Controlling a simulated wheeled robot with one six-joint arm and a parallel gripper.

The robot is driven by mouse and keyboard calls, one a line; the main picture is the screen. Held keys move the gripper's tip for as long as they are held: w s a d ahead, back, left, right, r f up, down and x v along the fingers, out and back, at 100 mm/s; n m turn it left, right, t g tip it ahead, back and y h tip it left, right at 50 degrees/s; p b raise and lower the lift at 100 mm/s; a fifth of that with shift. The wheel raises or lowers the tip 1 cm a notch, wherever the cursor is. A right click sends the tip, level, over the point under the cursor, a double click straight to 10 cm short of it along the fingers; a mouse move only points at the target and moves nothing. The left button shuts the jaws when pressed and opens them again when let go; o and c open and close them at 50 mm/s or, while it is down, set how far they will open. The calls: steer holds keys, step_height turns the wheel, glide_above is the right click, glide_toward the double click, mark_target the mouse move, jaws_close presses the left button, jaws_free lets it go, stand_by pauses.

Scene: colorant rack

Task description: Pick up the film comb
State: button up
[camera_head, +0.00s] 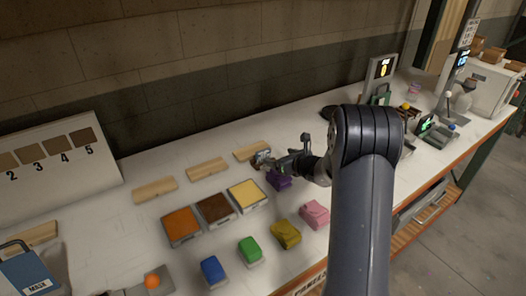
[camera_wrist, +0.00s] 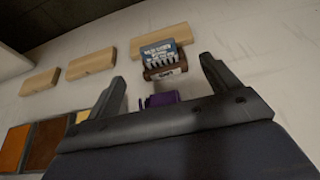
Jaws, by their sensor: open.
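The film comb (camera_wrist: 162,49) is a small blue piece with white markings and a row of pale teeth along its lower edge in the wrist view. It sits at a brown holder (camera_wrist: 166,73) with a small label. In the head view the comb (camera_head: 262,155) is small, just left of my gripper (camera_head: 272,161). In the wrist view my gripper (camera_wrist: 163,73) is open, its fingers apart on either side of the comb and holder in the picture. Nothing shows between the fingers in their grasp. Whether the fingers are level with the comb I cannot tell.
Wooden blocks (camera_head: 207,168) lie in a row behind the comb. A purple item (camera_head: 279,180) is close below the gripper. Orange, brown and yellow trays (camera_head: 214,207) lie left, and coloured pouches (camera_head: 285,234) in front. The white table behind the blocks is mostly clear.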

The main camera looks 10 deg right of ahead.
mark_target(264, 151)
steer(key=p+x, duration=0.1)
steer(key=x, duration=0.3)
steer(key=shift+w+a, duration=0.25)
steer(key=shift+w+a+p, duration=0.25)
steer(key=shift+w+p, duration=0.15)
steer(key=shift+p, duration=0.15)
steer(key=p+x, duration=0.1)
steer(key=x, duration=0.2)
steer(key=shift+a+p, duration=0.15)
steer(key=shift+p, duration=0.25)
steer(key=shift+w+a+f, duration=0.2)
steer(key=shift+w+f, duration=0.1)
steer(key=shift+w, duration=0.25)
steer(key=c, duration=1.1)
